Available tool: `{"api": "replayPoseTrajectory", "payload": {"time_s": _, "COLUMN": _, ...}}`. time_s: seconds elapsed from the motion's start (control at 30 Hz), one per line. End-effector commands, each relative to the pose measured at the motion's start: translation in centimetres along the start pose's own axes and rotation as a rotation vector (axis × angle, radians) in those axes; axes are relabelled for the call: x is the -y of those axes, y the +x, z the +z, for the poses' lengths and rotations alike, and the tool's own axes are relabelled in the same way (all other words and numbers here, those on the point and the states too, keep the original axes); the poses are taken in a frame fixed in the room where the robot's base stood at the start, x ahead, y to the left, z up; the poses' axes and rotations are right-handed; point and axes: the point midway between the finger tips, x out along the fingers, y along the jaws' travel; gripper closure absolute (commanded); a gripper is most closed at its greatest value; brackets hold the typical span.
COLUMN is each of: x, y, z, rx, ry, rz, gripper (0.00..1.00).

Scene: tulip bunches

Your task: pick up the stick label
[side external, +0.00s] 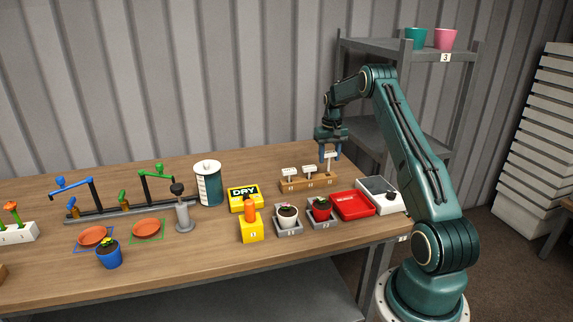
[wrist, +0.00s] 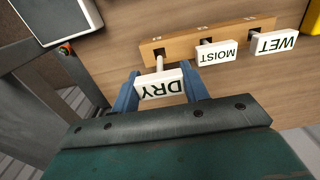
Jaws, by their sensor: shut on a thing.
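The DRY stick label (wrist: 160,88), a white plate on a thin pale stick, is between the blue fingers of my gripper (wrist: 161,90) in the wrist view. In the side view my gripper (side external: 330,152) is shut on this label above the right end of the wooden rack (side external: 308,184). The label sits higher than the other two. Its stick points down at the right-end slot; I cannot tell whether the tip is still inside. The MOIST label (wrist: 217,53) and WET label (wrist: 274,42) stand in the rack (wrist: 185,43).
A red tray (side external: 354,205) and a white scale-like box (side external: 380,195) lie in front of the rack. A grey shelf (side external: 350,75) stands behind my arm.

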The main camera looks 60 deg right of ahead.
Motion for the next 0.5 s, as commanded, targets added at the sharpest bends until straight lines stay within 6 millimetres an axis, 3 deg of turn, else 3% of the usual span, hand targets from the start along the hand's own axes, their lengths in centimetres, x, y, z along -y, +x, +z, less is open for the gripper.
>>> {"api": "replayPoseTrajectory", "payload": {"time_s": 0.5, "x": 0.0, "y": -11.0, "z": -0.1, "rx": -0.003, "ry": 0.000, "rz": 0.001, "gripper": 0.77}}
